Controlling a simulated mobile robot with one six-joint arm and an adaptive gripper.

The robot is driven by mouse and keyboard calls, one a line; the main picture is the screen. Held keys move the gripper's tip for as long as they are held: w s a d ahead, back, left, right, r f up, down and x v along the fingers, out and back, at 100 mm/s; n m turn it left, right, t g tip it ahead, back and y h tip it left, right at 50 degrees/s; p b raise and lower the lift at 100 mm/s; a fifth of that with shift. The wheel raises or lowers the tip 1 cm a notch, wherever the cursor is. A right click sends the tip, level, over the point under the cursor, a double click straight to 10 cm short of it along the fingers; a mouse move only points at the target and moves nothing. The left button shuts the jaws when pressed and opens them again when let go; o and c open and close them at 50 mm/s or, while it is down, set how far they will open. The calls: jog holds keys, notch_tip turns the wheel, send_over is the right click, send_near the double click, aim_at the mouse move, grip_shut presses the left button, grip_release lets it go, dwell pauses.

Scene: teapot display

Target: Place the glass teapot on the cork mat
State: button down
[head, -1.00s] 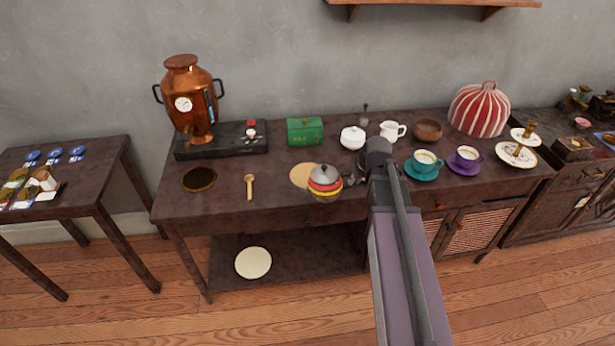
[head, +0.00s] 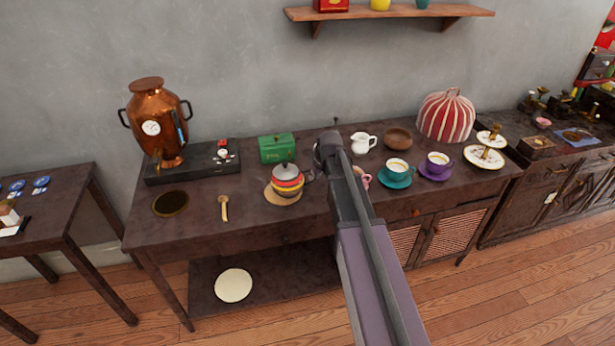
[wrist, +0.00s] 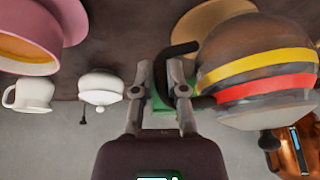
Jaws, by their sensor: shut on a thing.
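The glass teapot (head: 287,182) has yellow and red bands and a grey lid. It is upright over the round cork mat (head: 283,203), whose rim shows around its base in the head view. I cannot tell whether its base touches the mat. In the wrist view, the teapot (wrist: 258,80) fills the right side, with the mat (wrist: 212,22) partly hidden behind it. My gripper (wrist: 163,75) is shut on the teapot's dark handle. In the head view my arm hides the fingers.
A green box (head: 277,149) stands behind the teapot. A golden spoon (head: 224,208) lies to the left. A pink cup (wrist: 35,35) and white sugar bowl (wrist: 102,88) are near my gripper. Teal (head: 397,172) and purple (head: 437,164) cups stand right of my arm.

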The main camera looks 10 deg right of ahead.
jog(key=w, duration=0.3)
jog(key=w+a, duration=0.1)
jog(key=w, duration=0.1)
jog(key=shift+w+f, duration=0.2)
jog(key=shift+w, duration=0.05)
jog(key=shift+f+b, duration=0.15)
jog(key=shift+b, duration=0.2)
jog(key=shift+f+b, duration=1.65)
jog(key=c, duration=0.7)
grip_release()
jog(key=shift+s+r, duration=0.1)
jog(key=shift+r, duration=0.1)
jog(key=p+v, duration=1.1)
jog(key=shift+s+r, duration=0.15)
jog(key=shift+r, duration=0.15)
jog(key=shift+d, duration=0.1)
